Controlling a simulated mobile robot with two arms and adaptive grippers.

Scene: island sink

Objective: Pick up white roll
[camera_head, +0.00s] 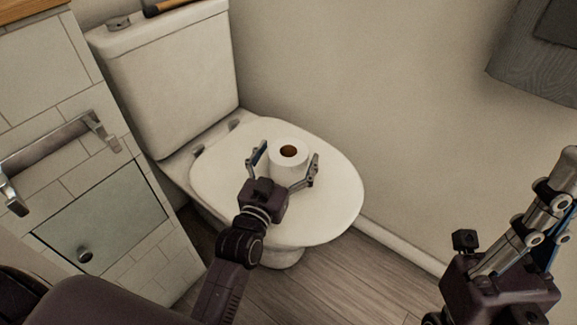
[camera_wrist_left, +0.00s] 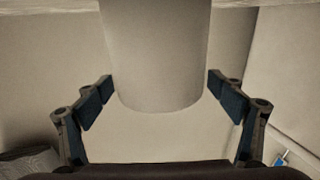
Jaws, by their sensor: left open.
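The white roll (camera_head: 289,164) stands upright on the closed toilet lid (camera_head: 325,215), its brown core facing up. My left gripper (camera_head: 287,164) is open, with one finger on each side of the roll. In the left wrist view the roll (camera_wrist_left: 155,55) fills the upper middle, between and beyond the open finger pads (camera_wrist_left: 160,95). A gap shows between each pad and the roll. My right gripper (camera_head: 555,205) is at the right edge of the head view, away from the roll; whether its fingers are apart is unclear.
The toilet tank (camera_head: 170,75) stands behind the lid at the upper left. A tiled cabinet with a towel bar (camera_head: 60,150) is on the left. The wall (camera_head: 400,120) runs behind and to the right, with a grey towel (camera_head: 535,55) at the upper right. Bare wooden floor (camera_head: 340,275) lies in front.

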